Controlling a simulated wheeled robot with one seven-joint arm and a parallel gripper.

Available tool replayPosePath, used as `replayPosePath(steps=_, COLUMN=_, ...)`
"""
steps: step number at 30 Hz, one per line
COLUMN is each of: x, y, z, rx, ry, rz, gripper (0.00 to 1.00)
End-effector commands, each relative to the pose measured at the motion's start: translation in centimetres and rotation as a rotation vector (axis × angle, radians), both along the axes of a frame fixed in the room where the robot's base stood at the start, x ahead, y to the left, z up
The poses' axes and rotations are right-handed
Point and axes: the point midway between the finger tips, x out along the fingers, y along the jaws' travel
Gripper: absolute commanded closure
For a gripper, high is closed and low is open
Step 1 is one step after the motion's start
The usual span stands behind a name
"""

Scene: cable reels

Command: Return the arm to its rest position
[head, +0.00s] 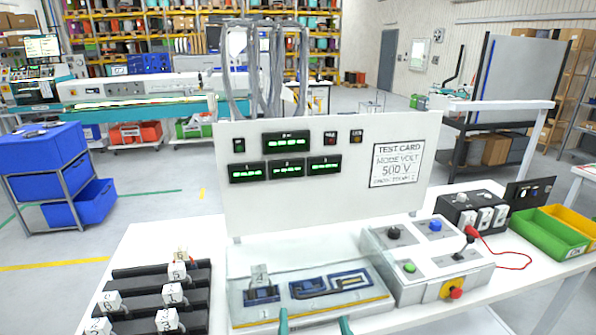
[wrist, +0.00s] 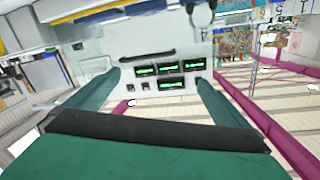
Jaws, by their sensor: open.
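My gripper shows at the bottom edge of the head view, where only its two teal fingertips (head: 315,324) are visible, just in front of the test fixture. In the wrist view the gripper (wrist: 160,82) has its two teal fingers spread wide apart. Nothing is between them. The white test panel (head: 250,205) with green displays and a test card stands upright behind the fixture. It also shows in the wrist view, apparently upside down (wrist: 180,48). The clear-topped fixture (head: 285,315) holds blue parts and a block marked 4. The rest of my arm is not visible in the head view.
A black rack (head: 190,290) with several numbered white blocks is at left. A control box (head: 440,270) with buttons and a lever is right of the fixture. Green bin (head: 545,238) and a red cable (head: 515,262) lie farther right.

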Motion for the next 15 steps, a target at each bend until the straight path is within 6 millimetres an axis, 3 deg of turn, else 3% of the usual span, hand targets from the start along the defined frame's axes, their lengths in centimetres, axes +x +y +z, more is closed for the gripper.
replayPosePath(steps=8, x=-4.3, y=3.0, z=-6.7, rx=0.118, ry=0.043, rz=-0.109, gripper=0.0)
replayPosePath(steps=15, x=-10.5, y=4.6, z=-12.5, rx=0.112, ry=0.109, rz=-0.185, gripper=0.0)
